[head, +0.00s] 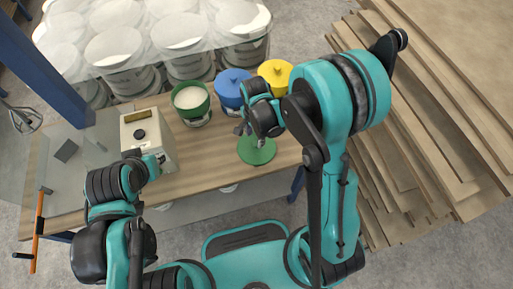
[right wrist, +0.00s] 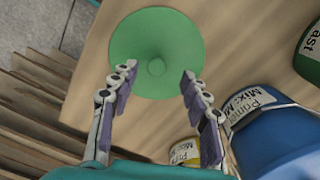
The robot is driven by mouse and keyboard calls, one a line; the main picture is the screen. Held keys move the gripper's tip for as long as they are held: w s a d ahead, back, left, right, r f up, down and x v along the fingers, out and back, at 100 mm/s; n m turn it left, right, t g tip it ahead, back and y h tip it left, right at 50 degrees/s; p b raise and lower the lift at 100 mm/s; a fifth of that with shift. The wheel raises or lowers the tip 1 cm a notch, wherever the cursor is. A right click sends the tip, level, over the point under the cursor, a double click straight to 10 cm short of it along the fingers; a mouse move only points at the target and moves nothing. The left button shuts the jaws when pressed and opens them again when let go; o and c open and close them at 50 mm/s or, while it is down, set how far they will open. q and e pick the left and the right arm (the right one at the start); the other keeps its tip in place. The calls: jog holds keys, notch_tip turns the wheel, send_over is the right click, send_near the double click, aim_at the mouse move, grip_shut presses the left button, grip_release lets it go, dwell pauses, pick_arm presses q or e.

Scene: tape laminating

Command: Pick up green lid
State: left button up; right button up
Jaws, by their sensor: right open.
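The green lid (head: 258,152) is a round disc with a small central knob, lying on the wooden table (head: 213,165) near its front edge. It also shows whole in the right wrist view (right wrist: 155,35). My right gripper (head: 249,130) is above the lid. In the right wrist view its two fingers (right wrist: 157,76) are spread apart on either side of the knob, with nothing between them gripped. My left gripper (head: 161,160) is beside the beige box machine at the left; its fingers are too small to read.
An open green bucket (head: 191,101) with pale contents, a blue bucket (head: 231,86) with a lid and a yellow one (head: 275,74) stand behind the lid. The beige machine (head: 150,132) is at the left. Clear covers over white buckets are behind; stacked boards (head: 435,120) lie right.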

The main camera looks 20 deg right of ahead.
aim_at(256, 145)
jog(key=f, duration=0.1)
jog(key=f+b, duration=0.1)
jog(key=f, duration=0.2)
jog(key=shift+s+d+b, duration=0.1)
jog(key=shift+d+b, duration=0.15)
jog(key=shift+b, duration=0.1)
jog(key=shift+r, duration=0.1)
jog(key=shift+c, duration=1.3)
grip_shut()
